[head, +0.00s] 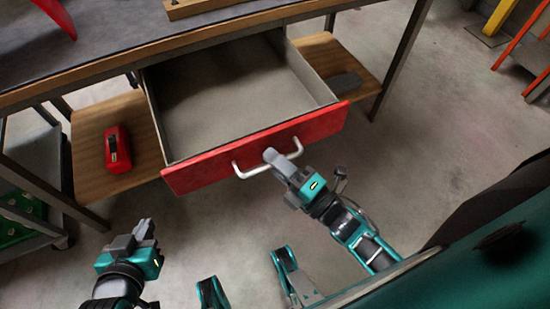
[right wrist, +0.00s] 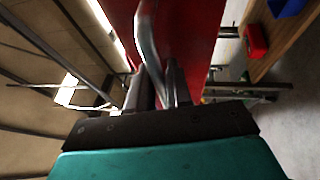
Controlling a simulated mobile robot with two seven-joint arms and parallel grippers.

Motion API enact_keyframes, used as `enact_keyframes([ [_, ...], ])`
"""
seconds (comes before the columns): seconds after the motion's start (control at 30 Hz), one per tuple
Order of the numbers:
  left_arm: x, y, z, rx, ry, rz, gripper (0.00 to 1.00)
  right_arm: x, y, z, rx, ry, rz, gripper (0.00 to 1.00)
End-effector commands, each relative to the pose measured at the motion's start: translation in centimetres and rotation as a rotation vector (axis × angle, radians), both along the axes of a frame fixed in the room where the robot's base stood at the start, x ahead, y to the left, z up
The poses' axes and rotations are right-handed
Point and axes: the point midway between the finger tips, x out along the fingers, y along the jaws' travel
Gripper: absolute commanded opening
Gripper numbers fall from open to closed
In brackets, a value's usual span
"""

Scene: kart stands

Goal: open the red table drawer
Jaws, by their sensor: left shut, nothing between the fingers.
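The red-fronted drawer (head: 257,148) is pulled well out from under the workbench, and its grey inside shows empty. A light metal handle (head: 240,170) is fixed across its red front. My right gripper (head: 272,158) is at the middle of this handle. In the right wrist view, the handle (right wrist: 148,38) runs between the two fingers of my right gripper (right wrist: 160,88), which are closed on it. My left gripper (head: 144,230) is shut and empty, low at the left, apart from the drawer.
A wooden shelf lies beside the drawer on both sides; a red tool (head: 117,149) rests on its left part and a dark grey object (head: 345,84) on its right. A cart with green contents (head: 15,218) stands at the far left.

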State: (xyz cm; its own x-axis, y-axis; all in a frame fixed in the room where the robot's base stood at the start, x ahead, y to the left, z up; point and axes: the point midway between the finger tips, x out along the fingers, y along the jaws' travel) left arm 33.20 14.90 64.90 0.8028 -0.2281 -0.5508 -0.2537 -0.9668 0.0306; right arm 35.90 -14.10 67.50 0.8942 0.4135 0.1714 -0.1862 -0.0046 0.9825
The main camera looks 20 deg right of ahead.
Motion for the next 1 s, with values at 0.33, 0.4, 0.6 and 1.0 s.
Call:
enact_keyframes([
  [0.33,-0.1,0.0,-0.1,0.001,0.003,-0.001,0.0,0.0,0.0,0.0,0.0,0.0,0.0,0.38],
  [0.4,-0.2,0.0,-0.1,0.002,0.005,-0.002,0.0,0.0,0.0,0.0,0.0,0.0,0.0,0.38],
  [0.6,-0.3,0.1,-0.1,0.004,0.006,-0.003,0.0,-1.7,-0.8,-0.4,-0.002,0.005,0.0,0.38],
  [1.0,-0.3,0.1,0.1,0.003,0.006,-0.004,0.0,-9.3,-4.3,-1.8,-0.002,0.004,0.0,0.38],
])
